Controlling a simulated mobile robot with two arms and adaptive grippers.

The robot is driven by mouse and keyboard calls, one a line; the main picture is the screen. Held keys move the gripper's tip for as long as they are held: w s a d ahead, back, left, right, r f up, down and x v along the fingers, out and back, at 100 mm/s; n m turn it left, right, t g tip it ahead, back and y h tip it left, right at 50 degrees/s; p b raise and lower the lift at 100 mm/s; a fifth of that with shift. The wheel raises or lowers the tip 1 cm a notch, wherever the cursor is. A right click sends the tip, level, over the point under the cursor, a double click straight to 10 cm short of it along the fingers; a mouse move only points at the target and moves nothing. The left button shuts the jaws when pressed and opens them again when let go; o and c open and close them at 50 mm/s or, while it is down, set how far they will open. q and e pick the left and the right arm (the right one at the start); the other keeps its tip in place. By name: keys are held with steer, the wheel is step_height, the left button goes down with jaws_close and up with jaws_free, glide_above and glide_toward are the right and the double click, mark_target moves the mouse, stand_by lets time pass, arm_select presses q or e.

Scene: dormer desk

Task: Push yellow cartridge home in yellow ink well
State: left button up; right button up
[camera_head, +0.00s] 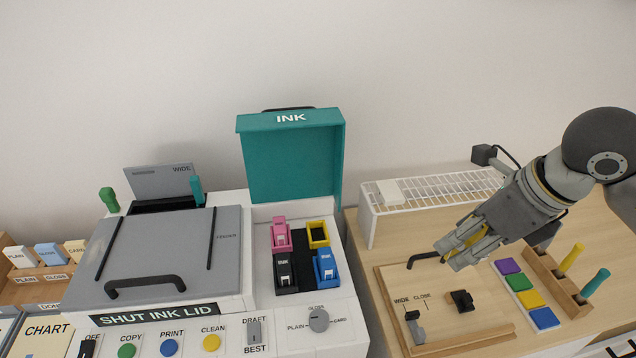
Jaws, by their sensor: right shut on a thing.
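The yellow ink well (327,239) is a yellow-rimmed square in the printer's ink bay, at the back right of the bay. Its inside looks dark and empty. My right gripper (452,255) is shut on a yellow thing, the yellow cartridge (462,239), of which only parts show between the grey fingers. It is to the right of the printer, over the wooden board, well apart from the well. How the cartridge is tilted cannot be told. My left gripper is not in view.
Pink (279,234), black (286,273) and blue (326,268) cartridges sit in the bay. The teal ink lid (291,165) stands open behind it. A white wire rack (436,191) stands behind the gripper. The wooden board (440,303) has a black handle (426,257).

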steer(key=shift+f, duration=0.1)
steer(key=n, duration=0.1)
steer(key=f+n, duration=0.1)
steer(key=n+g, duration=0.1)
steer(key=shift+s+a+f+y, duration=0.2)
steer(key=shift+a+f+y, duration=0.05)
steer(key=shift+f+y, duration=0.1)
steer(key=s+a+f+n+g+h, duration=0.1)
steer(key=f+n, duration=0.4)
steer(key=n, duration=0.7)
steer(key=s+a+f+n+g+h, duration=0.1)
steer(key=s+f+n+g, duration=0.3)
steer(key=n, duration=0.8)
steer(key=shift+a+f+n+g+h, duration=0.25)
steer(key=shift+f+n+g+h, duration=0.15)
steer(key=shift+f+g+h, duration=0.5)
steer(key=shift+a, duration=0.1)
